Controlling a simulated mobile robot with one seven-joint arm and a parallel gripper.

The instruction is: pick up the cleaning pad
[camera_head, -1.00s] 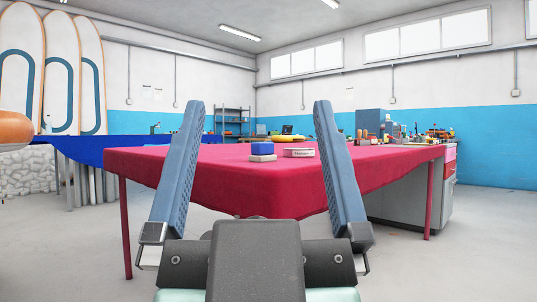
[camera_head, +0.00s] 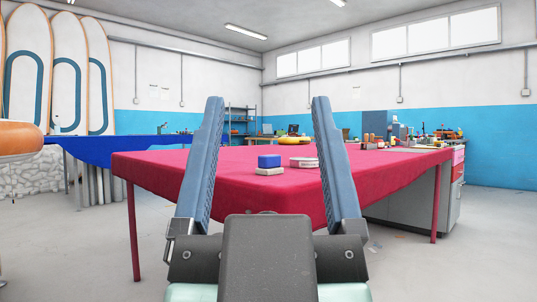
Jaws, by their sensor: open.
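A small block with a blue top and a cream lower layer, which looks like the cleaning pad (camera_head: 269,163), lies on the red-covered table (camera_head: 235,184) near its front part. My gripper (camera_head: 268,102) is open and empty, its two blue-grey fingers pointing up and forward. In the picture the pad shows between the fingers, but it is farther off, and nothing touches it. The pad is in full view.
A round, low white-and-pink tin (camera_head: 303,163) sits just right of the pad. A blue-covered table (camera_head: 118,147) and boards (camera_head: 62,75) are at left.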

